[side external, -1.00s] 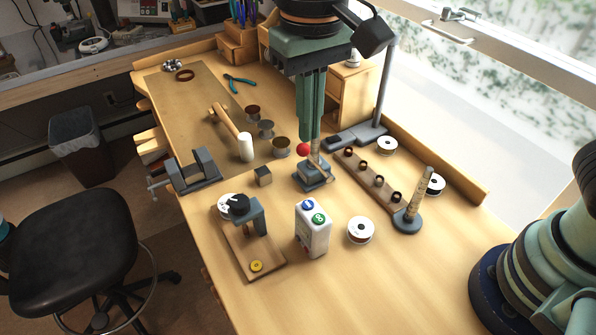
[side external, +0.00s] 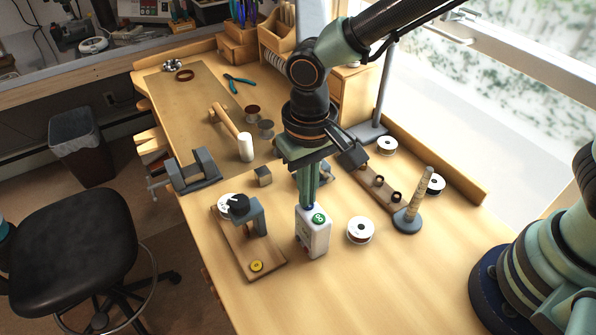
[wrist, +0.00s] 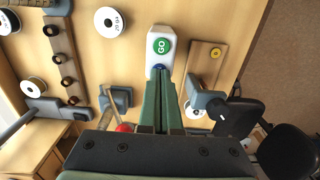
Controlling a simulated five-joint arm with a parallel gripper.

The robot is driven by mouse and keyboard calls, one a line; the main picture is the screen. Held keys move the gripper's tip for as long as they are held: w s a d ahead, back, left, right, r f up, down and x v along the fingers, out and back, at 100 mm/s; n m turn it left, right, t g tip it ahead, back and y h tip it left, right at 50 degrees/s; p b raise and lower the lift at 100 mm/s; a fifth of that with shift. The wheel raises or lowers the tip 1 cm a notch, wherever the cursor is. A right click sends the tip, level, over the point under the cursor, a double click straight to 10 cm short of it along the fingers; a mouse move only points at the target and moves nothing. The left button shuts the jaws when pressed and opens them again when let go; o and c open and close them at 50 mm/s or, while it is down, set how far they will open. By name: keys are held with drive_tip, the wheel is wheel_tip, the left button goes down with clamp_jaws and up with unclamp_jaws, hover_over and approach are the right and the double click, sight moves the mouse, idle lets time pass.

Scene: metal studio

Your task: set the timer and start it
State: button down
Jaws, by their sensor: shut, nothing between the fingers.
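A white box (side external: 314,240) stands upright on the bench, with a green GO button (side external: 319,218) and a blue button on top. The wrist view shows the GO button (wrist: 162,46) clear and the blue button (wrist: 159,67) partly covered by my fingertips. My gripper (side external: 309,206) is shut and empty, pointing down at the blue button; I cannot tell whether it presses it. Left of the box, a wooden base (side external: 241,262) carries a grey stand with a black knob (side external: 239,203), a white disc and a yellow button (side external: 256,266).
A white spool (side external: 360,230) lies right of the box. A grey-based post (side external: 407,220) and a wooden rack of rings (side external: 374,188) are further right. A grey vise (side external: 193,171) and a mallet (side external: 245,147) are at left. The bench front is clear.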

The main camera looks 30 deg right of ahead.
sight(319, 217)
drive_tip(key=shift+f, duration=0.1)
drive_tip(key=shift+s+f, duration=0.1)
drive_tip(key=shift+f, duration=0.85)
drive_tip(key=shift+r, duration=0.1)
wheel_tip(319, 217, up, 15)
drive_tip(key=shift+w+a, duration=0.25)
drive_tip(key=shift+w, duration=0.15)
drive_tip(key=shift+r, duration=0.1)
drive_tip(key=s, duration=0.4)
drive_tip(key=shift+d+r, duration=0.25)
drive_tip(key=shift+d, duration=0.15)
drive_tip(key=shift+w, duration=0.1)
